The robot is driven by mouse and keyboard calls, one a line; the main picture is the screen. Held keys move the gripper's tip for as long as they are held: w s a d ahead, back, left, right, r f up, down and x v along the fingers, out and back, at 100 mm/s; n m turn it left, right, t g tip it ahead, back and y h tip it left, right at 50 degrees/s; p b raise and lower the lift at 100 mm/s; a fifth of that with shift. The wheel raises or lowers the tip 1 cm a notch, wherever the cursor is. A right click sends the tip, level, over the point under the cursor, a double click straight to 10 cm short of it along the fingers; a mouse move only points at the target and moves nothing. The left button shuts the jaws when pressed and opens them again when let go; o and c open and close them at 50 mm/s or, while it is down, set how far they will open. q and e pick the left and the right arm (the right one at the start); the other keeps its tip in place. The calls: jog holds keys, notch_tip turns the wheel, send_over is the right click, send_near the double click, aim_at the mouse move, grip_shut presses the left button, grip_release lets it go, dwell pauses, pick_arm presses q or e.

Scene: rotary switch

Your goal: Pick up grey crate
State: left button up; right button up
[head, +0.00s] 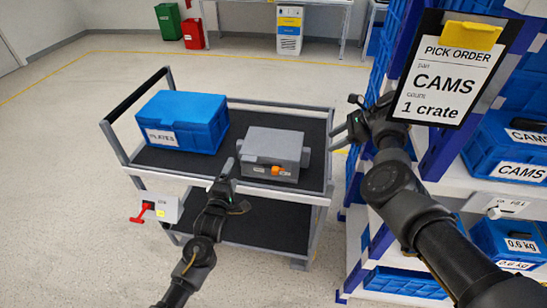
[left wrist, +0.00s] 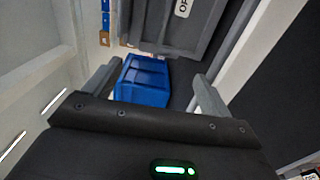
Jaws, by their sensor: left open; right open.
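The grey crate (head: 272,146) sits on the top deck of a cart (head: 175,158), right of a blue crate. It has a small orange part on its front and a stub on each side. My left gripper (head: 229,170) is open, just left of the crate's front left side, with a gap visible. In the left wrist view my left gripper (left wrist: 157,72) has its fingers apart with nothing held between them. My right gripper (head: 345,124) is open and empty, to the right of the crate, beyond the cart's right edge.
The blue crate (head: 183,122) labelled PLATES fills the cart's left half. A switch box (head: 158,206) with a red handle is on the cart's front left. Shelving with blue crates (head: 510,146) and a pick order sign (head: 447,72) stand close on the right. Floor at left is clear.

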pick_arm(q)
jog(key=w, duration=0.8)
jog(key=shift+w+d, duration=0.2)
jog(key=shift+d, duration=0.15)
jog(key=shift+w, duration=0.3)
jog(key=shift+w+d, duration=0.1)
jog(key=shift+w, duration=0.65)
pick_arm(e)
jog(key=shift+x, duration=5.3)
pick_arm(q)
jog(key=c, duration=0.9)
pick_arm(e)
jog(key=c, duration=0.9)
pick_arm(q)
jog(key=shift+c, duration=0.7)
pick_arm(e)
grip_shut()
